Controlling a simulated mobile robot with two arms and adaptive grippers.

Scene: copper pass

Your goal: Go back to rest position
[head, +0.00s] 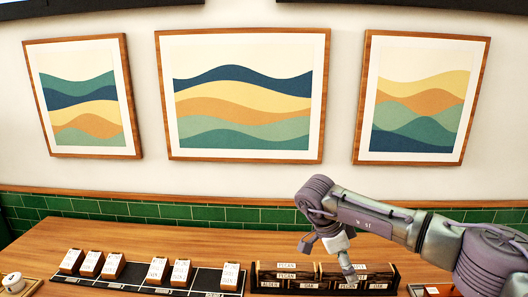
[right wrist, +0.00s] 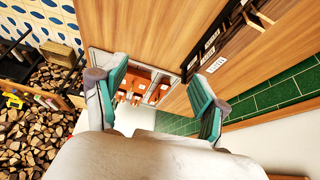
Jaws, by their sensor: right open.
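My right arm comes in from the right in the head view. Its gripper (head: 345,262) hangs over the wooden holder (head: 325,270) with labels such as PECAN, ALDER and OAK. In the right wrist view the gripper (right wrist: 160,95) has its two teal-padded fingers spread wide, with nothing between them. Beyond the fingers that view shows the wooden counter (right wrist: 140,30) and a tray (right wrist: 140,83) with small orange-brown items. My left gripper is in neither view.
A black rack (head: 150,276) with several labelled blocks stands left of the holder on the counter. Green tiles (head: 150,228) and framed pictures (head: 242,95) line the wall behind. A white-lidded jar (head: 13,282) is at far left. Stacked firewood (right wrist: 40,85) shows in the wrist view.

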